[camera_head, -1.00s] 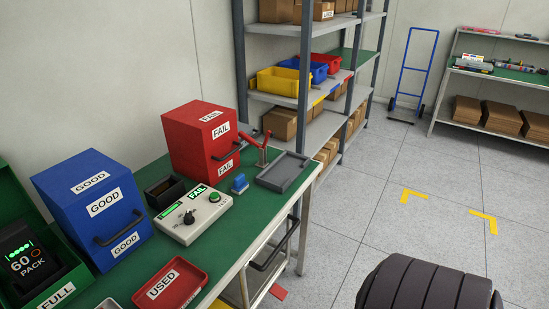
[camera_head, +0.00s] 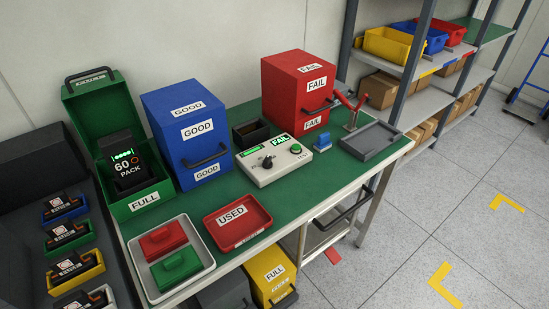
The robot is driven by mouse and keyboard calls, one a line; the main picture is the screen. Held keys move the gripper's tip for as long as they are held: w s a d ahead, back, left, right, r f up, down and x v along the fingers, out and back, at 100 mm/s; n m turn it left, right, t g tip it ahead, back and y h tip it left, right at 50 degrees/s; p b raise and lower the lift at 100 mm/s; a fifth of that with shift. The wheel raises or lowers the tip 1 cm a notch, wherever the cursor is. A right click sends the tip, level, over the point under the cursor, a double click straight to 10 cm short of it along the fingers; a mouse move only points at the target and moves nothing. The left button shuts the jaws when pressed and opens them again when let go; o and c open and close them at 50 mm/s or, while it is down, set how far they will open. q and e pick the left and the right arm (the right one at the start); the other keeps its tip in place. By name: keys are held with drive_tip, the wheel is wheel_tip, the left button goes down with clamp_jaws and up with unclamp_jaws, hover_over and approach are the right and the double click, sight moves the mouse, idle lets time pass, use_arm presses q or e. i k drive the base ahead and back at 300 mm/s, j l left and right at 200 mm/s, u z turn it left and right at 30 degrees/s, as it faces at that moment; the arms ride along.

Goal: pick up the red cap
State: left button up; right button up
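A red block-like piece with a raised grip, which looks like the red cap (camera_head: 166,238), lies in a white tray (camera_head: 210,262) at the front left of the green-topped bench. A similar green piece (camera_head: 176,268) lies just in front of it in the same tray. Neither of my grippers shows in this view, and nothing touches the red piece.
A red tray marked USED (camera_head: 262,222) stands right of the white tray. Behind are an open green FULL box (camera_head: 150,206) with a pack, a blue GOOD box (camera_head: 172,118), a tester (camera_head: 260,175) and a red FAIL box (camera_head: 290,85). Several packs sit at left.

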sight(157, 245)
drive_tip(key=u, duration=1)
